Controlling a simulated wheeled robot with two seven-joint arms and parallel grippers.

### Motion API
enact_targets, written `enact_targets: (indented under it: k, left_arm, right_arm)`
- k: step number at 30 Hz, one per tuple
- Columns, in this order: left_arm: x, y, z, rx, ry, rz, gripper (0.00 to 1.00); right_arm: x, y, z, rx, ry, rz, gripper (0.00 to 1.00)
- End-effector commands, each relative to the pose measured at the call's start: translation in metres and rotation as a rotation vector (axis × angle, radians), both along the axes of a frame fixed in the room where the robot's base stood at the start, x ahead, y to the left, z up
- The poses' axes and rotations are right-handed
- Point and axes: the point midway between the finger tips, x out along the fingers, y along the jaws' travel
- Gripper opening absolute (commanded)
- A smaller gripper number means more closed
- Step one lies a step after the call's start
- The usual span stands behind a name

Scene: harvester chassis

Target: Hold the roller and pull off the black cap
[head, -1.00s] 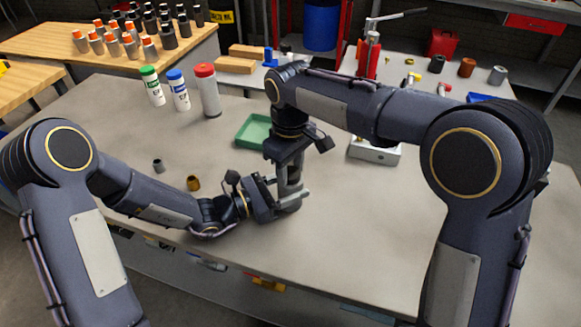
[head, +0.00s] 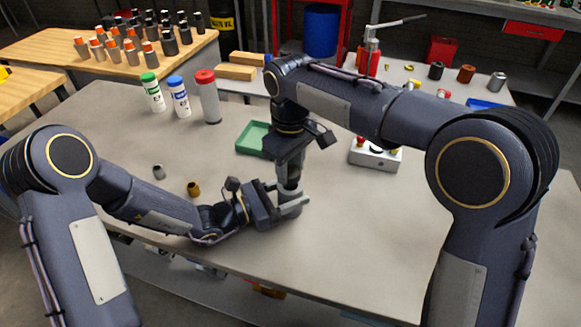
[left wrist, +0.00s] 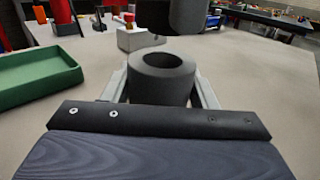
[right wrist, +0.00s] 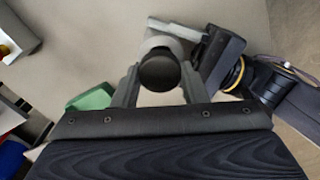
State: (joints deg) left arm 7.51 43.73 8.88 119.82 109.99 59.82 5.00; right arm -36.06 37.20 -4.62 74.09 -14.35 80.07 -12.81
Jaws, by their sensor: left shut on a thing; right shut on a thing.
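The roller (left wrist: 162,78) is a dark grey cylinder with a round hole in its top face. It stands upright between the fingers of my left gripper (left wrist: 163,88), which is shut on it just above the table. In the head view my left gripper (head: 290,204) lies below my right gripper (head: 289,175). My right gripper (right wrist: 158,80) points down and is shut on the black cap (right wrist: 158,73), a dark round piece. In the left wrist view the cap (left wrist: 188,15) hangs above the roller, apart from it, with its upper part cut off.
A green tray (head: 250,138) lies just behind the grippers. Two small cylinders, one grey (head: 159,171) and one brass (head: 194,188), stand at left. Three capped bottles (head: 180,97) stand at back left. A button box (head: 375,155) is at right. The front right tabletop is clear.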

Motion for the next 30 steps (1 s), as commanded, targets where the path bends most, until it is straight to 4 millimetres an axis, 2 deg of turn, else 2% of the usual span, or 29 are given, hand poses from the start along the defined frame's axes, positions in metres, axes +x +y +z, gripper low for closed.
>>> enact_targets:
  k: [6, 15, 16, 18, 22, 30]
  left_arm:
    - [0.0, 0.0, 0.0, 0.0, 0.0, 0.0, 0.12]
    - [0.0, 0.0, 0.0, 0.0, 0.0, 0.0, 0.12]
    - [0.0, 0.0, 0.0, 0.0, 0.0, 0.0, 0.54]
    - [0.0, 0.0, 0.0, 0.0, 0.0, 0.0, 0.63]
    - [0.0, 0.0, 0.0, 0.0, 0.0, 0.0, 0.78]
    - [0.0, 0.001, 0.0, 0.0, 0.0, 0.001, 0.78]
  right_arm:
    - [0.001, 0.001, 0.028, 0.003, -0.004, 0.001, 0.12]
    - [0.0, 0.0, 0.035, 0.001, -0.002, 0.001, 0.12]
    - [0.0, 0.0, 0.035, 0.002, -0.001, 0.001, 0.12]
    - [0.0, 0.0, 0.035, 0.002, -0.001, 0.001, 0.12]
    - [0.0, 0.0, 0.035, 0.002, -0.001, 0.001, 0.12]
    - [0.0, 0.0, 0.034, 0.001, -0.001, 0.0, 0.12]
